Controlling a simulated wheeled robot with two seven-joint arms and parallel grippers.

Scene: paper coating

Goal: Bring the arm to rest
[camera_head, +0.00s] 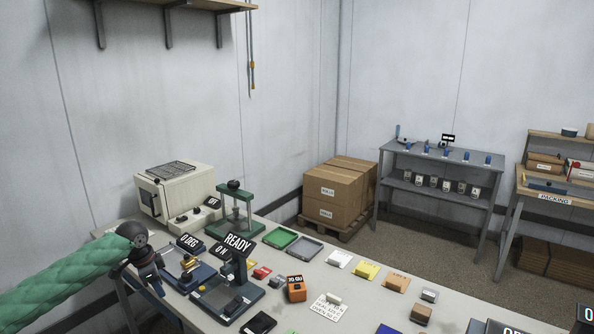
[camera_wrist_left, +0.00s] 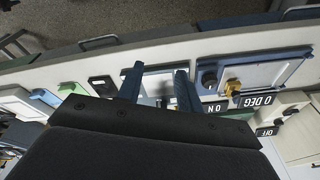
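My left arm (camera_head: 60,290), in a green quilted sleeve, comes in from the left over the table's near left edge. My left gripper (camera_head: 158,288) hangs from its dark wrist beside the blue-based device marked "0 DEG" (camera_head: 190,268). In the left wrist view the two blue fingers of the left gripper (camera_wrist_left: 158,70) stand apart with nothing held between them. My right gripper is not in view.
The workbench (camera_head: 345,318) holds a beige oven-like box (camera_head: 178,190), a green press (camera_head: 236,222), a device marked "READY" (camera_head: 228,297), trays (camera_head: 280,239) and several small blocks. Cartons (camera_head: 335,195) and shelves stand behind. The space above the bench middle looks clear.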

